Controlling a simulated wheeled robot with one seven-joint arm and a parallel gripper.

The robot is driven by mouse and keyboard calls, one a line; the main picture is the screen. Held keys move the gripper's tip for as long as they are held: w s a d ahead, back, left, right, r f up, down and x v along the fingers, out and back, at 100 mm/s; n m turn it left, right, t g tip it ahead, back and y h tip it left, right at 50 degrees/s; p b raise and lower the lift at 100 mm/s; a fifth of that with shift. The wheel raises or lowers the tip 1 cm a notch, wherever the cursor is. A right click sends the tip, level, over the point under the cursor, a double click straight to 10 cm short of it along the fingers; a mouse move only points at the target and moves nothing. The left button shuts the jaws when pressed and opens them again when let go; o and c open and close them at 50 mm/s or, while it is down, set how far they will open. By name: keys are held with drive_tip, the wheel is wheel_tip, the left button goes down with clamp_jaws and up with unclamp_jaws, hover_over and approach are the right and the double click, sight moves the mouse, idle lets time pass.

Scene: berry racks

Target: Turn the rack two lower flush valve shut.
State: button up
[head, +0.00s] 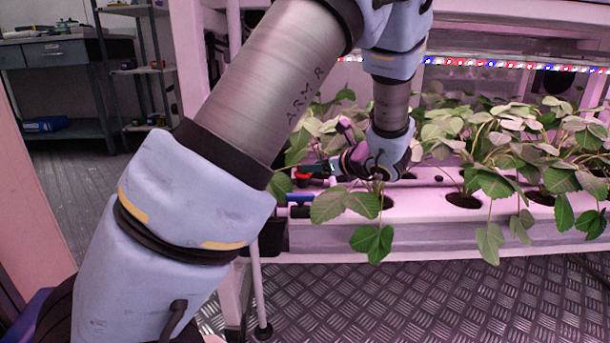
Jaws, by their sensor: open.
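Two small valve handles show at the left end of the lower growing channel in the head view. One is a red handle (303,175). The other is a blue handle (299,198), just below and nearer to me. I cannot tell from a label which is the flush valve. My gripper (325,170) is at the end of my arm, pointing left, with its fingers close to the red handle. It is open. Leaves and the wrist partly hide the fingers, and I cannot tell whether they touch the handle or lie around it.
The white channel (420,207) holds several leafy strawberry plants (495,185) in round holes, some leaves hanging over the front near my wrist. A strip of red, white and blue lights (480,64) runs above. A workbench (65,87) stands back left. The metal floor in front is clear.

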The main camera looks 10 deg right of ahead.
drive_tip(key=shift+b+x, duration=0.75)
drive_tip(key=shift+x, duration=1.45)
clamp_jaws()
drive_tip(key=shift+f, duration=0.1)
